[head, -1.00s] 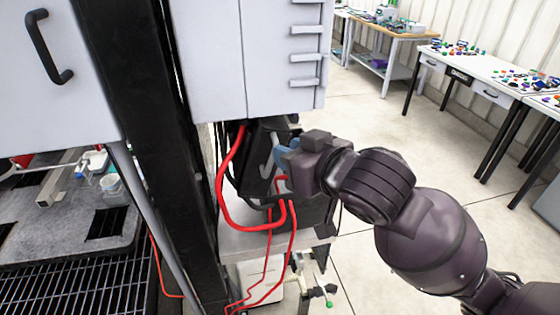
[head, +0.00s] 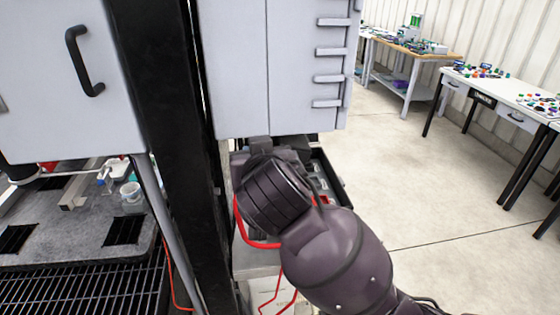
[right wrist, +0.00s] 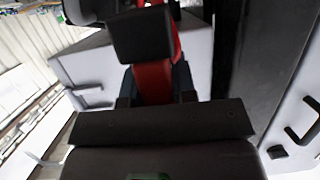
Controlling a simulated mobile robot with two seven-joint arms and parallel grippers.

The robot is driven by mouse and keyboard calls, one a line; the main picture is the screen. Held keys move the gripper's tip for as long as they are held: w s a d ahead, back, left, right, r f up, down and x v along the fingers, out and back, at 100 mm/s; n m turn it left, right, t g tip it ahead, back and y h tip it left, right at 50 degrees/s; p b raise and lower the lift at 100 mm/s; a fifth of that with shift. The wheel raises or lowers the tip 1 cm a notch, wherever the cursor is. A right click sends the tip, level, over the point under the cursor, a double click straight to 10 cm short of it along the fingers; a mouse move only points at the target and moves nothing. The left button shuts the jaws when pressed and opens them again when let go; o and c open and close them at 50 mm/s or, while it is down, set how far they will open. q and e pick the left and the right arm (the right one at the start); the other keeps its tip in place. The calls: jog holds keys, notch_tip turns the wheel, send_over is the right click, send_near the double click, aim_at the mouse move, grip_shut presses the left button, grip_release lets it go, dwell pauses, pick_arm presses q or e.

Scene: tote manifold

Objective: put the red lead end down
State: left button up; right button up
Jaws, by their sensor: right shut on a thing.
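My right gripper (right wrist: 154,88) is shut on the red lead end (right wrist: 153,74), which shows as a red body between dark fingers in the right wrist view. A black block covers part of it there. In the head view my right wrist hides the fingers and the held end, just below the grey cabinet. The red lead (head: 262,244) loops out below my wrist, and thinner red leads hang lower down. My left gripper is not in view.
The grey cabinet (head: 270,70) hangs close above my right wrist. A black post (head: 165,120) stands to its left. An open black case (head: 327,180) with small items lies behind my wrist on the right. The floor to the right is clear.

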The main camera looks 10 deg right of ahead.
jog(key=f+n+g+y, duration=0.1)
jog(key=f+n+y, duration=0.1)
jog(key=y, duration=0.1)
jog(key=f+n+g+y, duration=0.2)
jog(key=n+y, duration=0.1)
jog(key=d+f+n+g+y, duration=0.1)
jog(key=f+n+y, duration=0.1)
jog(key=n+y, duration=0.1)
jog(key=shift+s+y, duration=0.2)
jog(key=shift+y, duration=0.1)
jog(key=shift+s+d+f+n+g+y, duration=0.35)
jog(key=shift+f+n+g+y, duration=0.4)
jog(key=shift+n+g, duration=0.75)
jog(key=shift+s+d+f+n+g+y, duration=0.2)
jog(key=shift+d+f+n+g+y, duration=0.35)
jog(key=shift+f+n+g, duration=0.9)
jog(key=shift+s+d+f+n+g+y, duration=0.35)
jog(key=shift+n+g+y, duration=0.35)
jog(key=shift+n+g, duration=0.85)
jog(key=shift+m+g, duration=0.3)
jog(key=shift+a, duration=0.1)
